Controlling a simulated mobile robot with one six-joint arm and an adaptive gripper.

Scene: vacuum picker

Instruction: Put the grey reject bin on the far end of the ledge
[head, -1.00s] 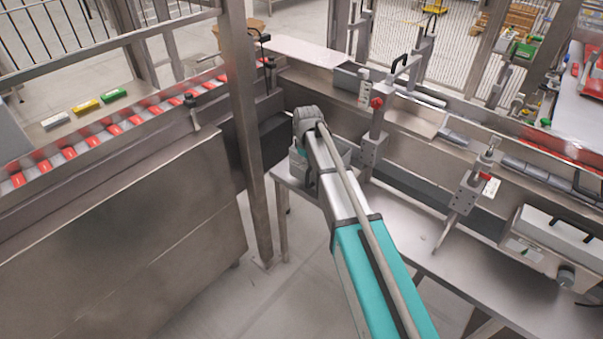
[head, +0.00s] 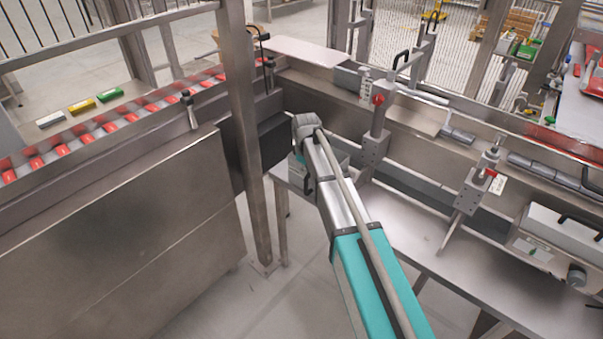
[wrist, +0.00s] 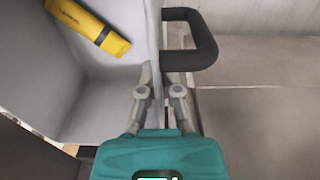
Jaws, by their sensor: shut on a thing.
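The grey reject bin (wrist: 95,100) fills the left of the wrist view. A yellow packet (wrist: 88,27) lies inside it. My gripper (wrist: 161,82) is shut on the bin's right wall, with one finger on each side of it. In the head view a part of the bin (head: 341,161) shows behind my arm, near the left end of the steel ledge (head: 405,232). My arm hides the fingers there. I cannot tell whether the bin touches the ledge.
A black handle (wrist: 205,42) is close right of the bin wall. Clamp posts (head: 373,145) and (head: 470,190) and a control box (head: 560,240) stand along the ledge. A steel upright (head: 250,150) and a conveyor with red packets (head: 95,130) are left. Bare ledge shows between the posts.

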